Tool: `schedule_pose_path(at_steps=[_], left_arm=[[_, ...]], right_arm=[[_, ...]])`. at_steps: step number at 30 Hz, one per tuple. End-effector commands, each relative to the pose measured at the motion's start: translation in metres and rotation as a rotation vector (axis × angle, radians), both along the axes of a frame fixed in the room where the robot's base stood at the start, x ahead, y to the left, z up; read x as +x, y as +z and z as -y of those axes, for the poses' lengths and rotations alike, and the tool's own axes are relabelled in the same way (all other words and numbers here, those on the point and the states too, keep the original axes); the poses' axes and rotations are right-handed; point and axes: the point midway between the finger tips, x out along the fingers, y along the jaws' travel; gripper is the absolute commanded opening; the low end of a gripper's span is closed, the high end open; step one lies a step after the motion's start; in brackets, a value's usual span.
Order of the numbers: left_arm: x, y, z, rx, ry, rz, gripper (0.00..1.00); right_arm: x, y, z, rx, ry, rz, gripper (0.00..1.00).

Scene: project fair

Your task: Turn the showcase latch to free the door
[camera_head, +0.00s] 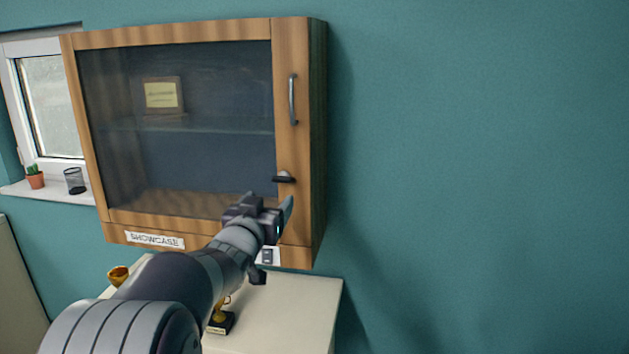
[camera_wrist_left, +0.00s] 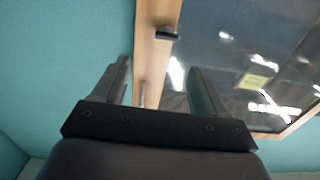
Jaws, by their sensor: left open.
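The showcase is a wooden wall cabinet (camera_head: 292,150) with a dark glass door (camera_head: 200,90), which looks closed. The latch (camera_head: 284,178) is a small dark piece, lying roughly horizontal on the right door stile below the metal handle (camera_head: 292,99). In the left wrist view the latch (camera_wrist_left: 167,33) shows at the top, beyond the fingers. My left gripper (camera_head: 278,228) is open and empty, in front of the cabinet's lower right part, below the latch in the picture and apart from it. My right gripper is not in view.
Below the cabinet stands a pale table (camera_head: 290,300) with a gold trophy (camera_head: 118,275) and another on a dark base (camera_head: 220,324), partly behind my arm. A windowsill at left holds a potted cactus (camera_head: 35,177) and a dark cup (camera_head: 74,181). The wall at right is bare.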

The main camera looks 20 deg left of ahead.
Motion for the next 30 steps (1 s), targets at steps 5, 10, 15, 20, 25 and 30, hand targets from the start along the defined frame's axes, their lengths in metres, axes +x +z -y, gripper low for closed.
schedule_pose_path(at_steps=[5, 10, 15, 20, 25, 30], left_arm=[[0.029, 0.002, -0.007, -0.013, -0.001, 0.003, 0.72], [0.074, 0.003, -0.017, -0.013, -0.001, 0.002, 0.72], [0.105, 0.001, -0.025, -0.012, 0.0, 0.001, 0.72], [0.119, 0.0, -0.028, -0.012, 0.0, 0.003, 0.72], [0.122, 0.0, -0.029, -0.011, 0.001, 0.004, 0.72], [0.121, -0.001, -0.029, -0.012, 0.001, 0.003, 0.59]], right_arm=[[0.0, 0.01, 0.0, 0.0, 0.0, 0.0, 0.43], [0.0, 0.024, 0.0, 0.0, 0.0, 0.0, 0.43], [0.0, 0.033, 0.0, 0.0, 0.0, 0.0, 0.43], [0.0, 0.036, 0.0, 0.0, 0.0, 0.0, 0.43], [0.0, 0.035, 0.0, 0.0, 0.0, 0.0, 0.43], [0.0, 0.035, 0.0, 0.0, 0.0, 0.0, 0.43]])
